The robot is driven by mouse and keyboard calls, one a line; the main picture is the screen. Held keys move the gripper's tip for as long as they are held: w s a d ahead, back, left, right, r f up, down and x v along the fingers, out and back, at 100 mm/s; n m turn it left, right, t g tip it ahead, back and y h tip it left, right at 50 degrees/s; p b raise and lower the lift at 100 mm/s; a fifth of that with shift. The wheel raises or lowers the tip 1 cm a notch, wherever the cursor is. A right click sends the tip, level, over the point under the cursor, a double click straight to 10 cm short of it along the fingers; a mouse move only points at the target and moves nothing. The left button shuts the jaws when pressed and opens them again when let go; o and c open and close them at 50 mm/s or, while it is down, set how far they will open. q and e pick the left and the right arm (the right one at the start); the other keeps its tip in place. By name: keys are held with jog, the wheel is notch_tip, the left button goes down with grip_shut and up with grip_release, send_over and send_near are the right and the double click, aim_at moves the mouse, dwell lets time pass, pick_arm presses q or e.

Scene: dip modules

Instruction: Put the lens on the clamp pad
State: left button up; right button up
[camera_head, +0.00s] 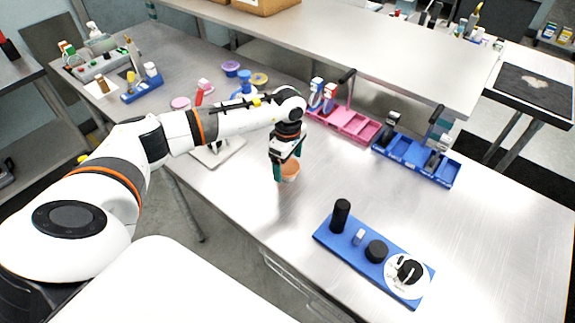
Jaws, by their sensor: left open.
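My left gripper (286,165) points down over the steel table with its teal fingers apart. A small round orange-brown piece (290,171) shows between and behind the fingers; I cannot tell whether they touch it, or whether it is the lens. A blue base (325,236) lies at the front right of the table. It carries a tall black cylinder (340,215), a small grey block (359,237), a low black round part (376,251) and a white disc (402,287) with a black clamp-like part on top, possibly the clamp pad. My right gripper is not in view.
A pink bin tray (350,124) and a blue bin tray (418,160) stand at the back under the raised shelf (400,68). A light square plate (215,152) lies behind my arm. Small coloured items stand at the back left. The table's right side is clear.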

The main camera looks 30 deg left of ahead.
pick_arm(q)
jog(key=c, duration=1.1)
jog(key=shift+c, duration=0.2)
jog(key=shift+r, duration=0.15)
